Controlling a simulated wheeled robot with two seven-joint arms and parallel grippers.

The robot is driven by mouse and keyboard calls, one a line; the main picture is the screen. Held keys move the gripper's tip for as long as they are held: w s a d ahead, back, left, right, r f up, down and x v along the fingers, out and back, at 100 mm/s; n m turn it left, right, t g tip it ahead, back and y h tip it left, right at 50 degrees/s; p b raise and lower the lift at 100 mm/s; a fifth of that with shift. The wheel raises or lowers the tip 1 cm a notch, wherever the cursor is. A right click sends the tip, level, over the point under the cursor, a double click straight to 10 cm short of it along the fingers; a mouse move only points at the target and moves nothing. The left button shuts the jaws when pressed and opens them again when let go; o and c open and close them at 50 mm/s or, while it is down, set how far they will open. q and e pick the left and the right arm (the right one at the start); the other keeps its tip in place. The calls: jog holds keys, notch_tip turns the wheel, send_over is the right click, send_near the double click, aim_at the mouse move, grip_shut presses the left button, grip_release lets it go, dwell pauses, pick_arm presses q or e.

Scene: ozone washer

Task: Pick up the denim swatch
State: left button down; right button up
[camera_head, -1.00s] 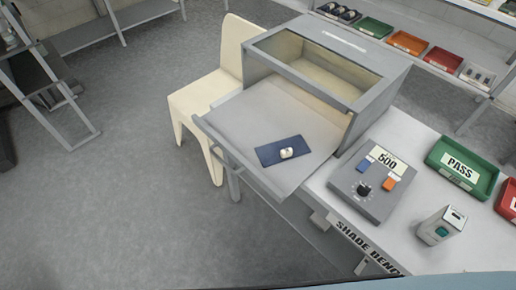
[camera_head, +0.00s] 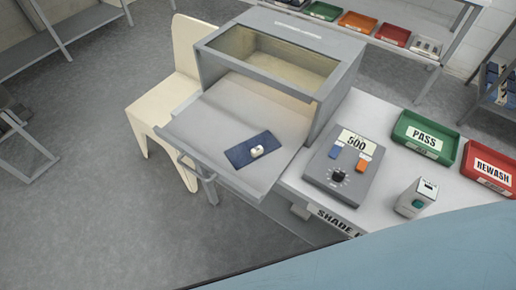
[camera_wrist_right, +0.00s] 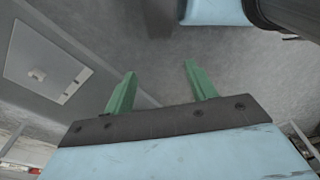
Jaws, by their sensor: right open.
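The denim swatch (camera_head: 248,150) is a dark blue rectangle lying flat on the grey pull-out shelf (camera_head: 205,137) of the box-like cabinet in the head view. A small white and tan object (camera_head: 257,152) rests on it near its lower right side. My right gripper (camera_wrist_right: 158,78) shows in the right wrist view with its two green fingers apart and nothing between them, over grey floor. Neither gripper shows in the head view.
A grey control box (camera_head: 343,170) reading 500 and a small grey device (camera_head: 416,198) stand right of the shelf. A green PASS tray (camera_head: 425,137) and red REWASH tray (camera_head: 488,167) are further right. A cream chair (camera_head: 186,58) stands left of the cabinet.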

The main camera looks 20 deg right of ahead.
jog(key=w+a+r+t, duration=0.1)
jog(key=w+r, duration=0.3)
jog(key=r, duration=0.7)
jog(key=w+r+t, duration=0.1)
jog(key=w+r, duration=0.3)
jog(key=r, duration=0.7)
jog(key=w+a+r, duration=0.1)
jog(key=w+r, duration=0.4)
jog(key=r, duration=0.6)
jog(key=t+y, duration=0.3)
jog(key=t, duration=0.7)
send_near(258, 152)
jog(key=w, duration=0.1)
jog(key=w+f+b, duration=0.1)
jog(key=w, duration=0.1)
jog(key=shift+w+a+f+n+y+b, duration=0.15)
jog(key=shift+f+n+y+b, duration=0.15)
jog(key=shift+f+n+b, duration=0.1)
jog(key=shift+r+b+x, duration=0.2)
jog(key=shift+b+x, duration=0.2)
jog(key=shift+x, duration=2.35)
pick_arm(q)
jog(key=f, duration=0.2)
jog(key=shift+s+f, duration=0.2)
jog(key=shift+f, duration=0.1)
pick_arm(e)
jog(key=c, duration=1.2)
